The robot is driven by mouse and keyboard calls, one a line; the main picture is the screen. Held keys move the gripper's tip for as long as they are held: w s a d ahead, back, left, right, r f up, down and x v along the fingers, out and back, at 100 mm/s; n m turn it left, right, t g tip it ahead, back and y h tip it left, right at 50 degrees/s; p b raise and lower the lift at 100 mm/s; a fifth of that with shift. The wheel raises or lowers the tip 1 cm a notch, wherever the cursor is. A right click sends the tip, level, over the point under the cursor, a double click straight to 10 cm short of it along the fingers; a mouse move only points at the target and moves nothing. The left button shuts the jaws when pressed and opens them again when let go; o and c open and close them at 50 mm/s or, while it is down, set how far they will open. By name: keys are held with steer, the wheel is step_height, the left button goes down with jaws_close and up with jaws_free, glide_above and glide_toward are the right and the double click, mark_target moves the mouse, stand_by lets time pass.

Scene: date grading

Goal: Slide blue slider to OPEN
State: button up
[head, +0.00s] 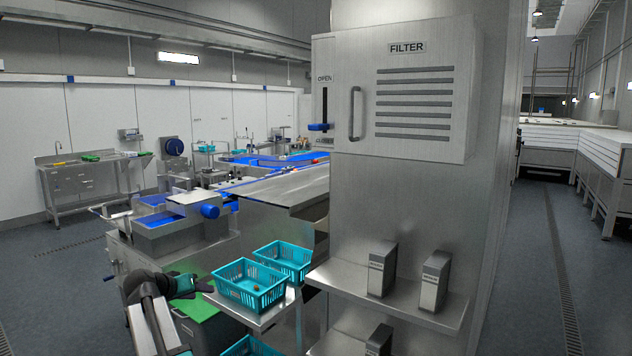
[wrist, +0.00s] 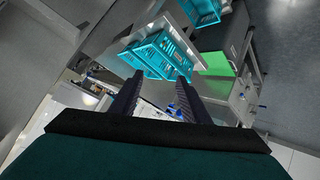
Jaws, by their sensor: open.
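The blue slider (head: 320,127) sits low on a vertical black slot (head: 324,104) on the left edge of the metal FILTER panel (head: 420,136). An OPEN label (head: 324,78) is above the slot and another label, too small to read surely, is just below the slider. My gripper (head: 192,282) is at the lower left in the head view, well below and left of the slider and apart from it. In the wrist view its two dark fingers (wrist: 158,95) are spread with nothing between them. The slider does not show in the wrist view.
Teal baskets (head: 230,286) stand on a small metal stand right of my gripper. A metal shelf (head: 345,280) with grey boxes (head: 435,280) juts out below the FILTER panel. A vertical handle (head: 355,114) stands out right of the slot. A conveyor (head: 285,188) lies behind.

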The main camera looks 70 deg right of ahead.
steer(key=s+d+r+m+h, duration=0.1)
steer(key=s+d+r, duration=0.15)
steer(key=r, duration=0.45)
steer(key=s+d+r+m+h, duration=0.1)
steer(key=s+d+r, duration=0.1)
steer(key=d+r, duration=0.3)
steer(key=m+g+h+p, duration=0.1)
steer(key=m+g+h, duration=0.3)
steer(key=m+g, duration=0.25)
glide_toward(313, 126)
steer(key=a, duration=0.2)
steer(key=shift+a+f+m+t, duration=0.1)
steer(key=shift+f+m+t, duration=0.05)
steer(key=shift+m+t, duration=0.3)
steer(key=p+x, duration=0.2)
steer(key=x, duration=0.4)
steer(key=p+x, duration=0.3)
steer(key=x, duration=0.3)
steer(key=shift+d+r+p, duration=0.3)
steer(key=shift+p, duration=0.05)
steer(key=shift+s+d+f, duration=0.1)
steer(key=shift+s+d, duration=0.05)
steer(key=shift+d, duration=0.45)
